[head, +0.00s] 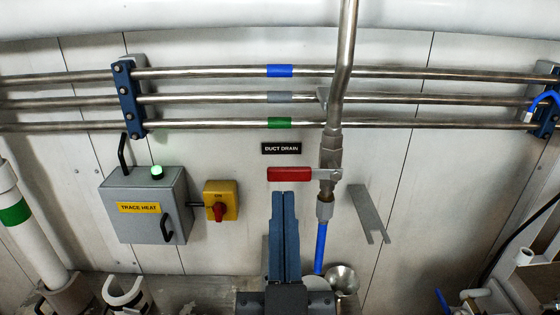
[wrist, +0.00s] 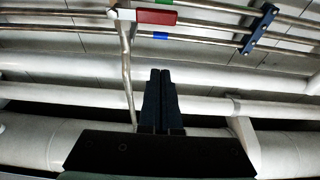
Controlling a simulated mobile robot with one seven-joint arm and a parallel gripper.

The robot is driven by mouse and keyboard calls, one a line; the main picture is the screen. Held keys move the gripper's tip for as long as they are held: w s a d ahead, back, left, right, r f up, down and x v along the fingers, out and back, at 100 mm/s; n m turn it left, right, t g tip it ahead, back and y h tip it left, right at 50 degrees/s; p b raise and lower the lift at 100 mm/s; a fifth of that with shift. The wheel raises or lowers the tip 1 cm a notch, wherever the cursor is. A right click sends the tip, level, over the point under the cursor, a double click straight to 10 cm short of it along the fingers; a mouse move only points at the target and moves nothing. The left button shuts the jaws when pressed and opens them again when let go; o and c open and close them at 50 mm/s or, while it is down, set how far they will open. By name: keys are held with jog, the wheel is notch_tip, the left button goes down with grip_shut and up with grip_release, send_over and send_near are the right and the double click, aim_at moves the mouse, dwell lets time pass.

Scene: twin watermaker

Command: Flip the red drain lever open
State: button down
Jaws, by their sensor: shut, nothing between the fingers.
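The red drain lever (head: 289,174) lies horizontal in the head view, sticking out to the left from the valve (head: 328,176) on a vertical steel pipe. A black "DUCT DRAIN" label (head: 281,148) is on the wall just above it. My gripper (head: 284,196) is shut and empty, fingers pointing up, and its tips appear just below the lever in the picture. Whether they touch it is not clear from the head view. In the wrist view the lever (wrist: 156,17) shows near the top, with a visible gap above my shut fingertips (wrist: 160,73).
A grey "TRACE HEAT" box (head: 146,205) and a yellow switch with a red knob (head: 220,200) are on the wall to the left. A blue hose (head: 320,247) hangs below the valve. A flat grey bracket (head: 369,213) is to the right. Horizontal pipes (head: 220,98) run above.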

jog(key=shift+w, duration=0.1)
notch_tip(320, 180, up, 4)
jog(key=p, duration=0.1)
send_over(281, 177)
jog(key=s, duration=0.2)
jog(key=shift+f+b, duration=1.75)
jog(key=shift+f, duration=0.6)
jog(key=shift+w+f+n+b, duration=0.2)
jog(key=shift+f+n+b, duration=0.1)
jog(key=shift+b, duration=0.2)
jog(key=shift+s, duration=0.25)
jog(key=shift+n+y, duration=0.3)
jog(key=shift+y, duration=0.1)
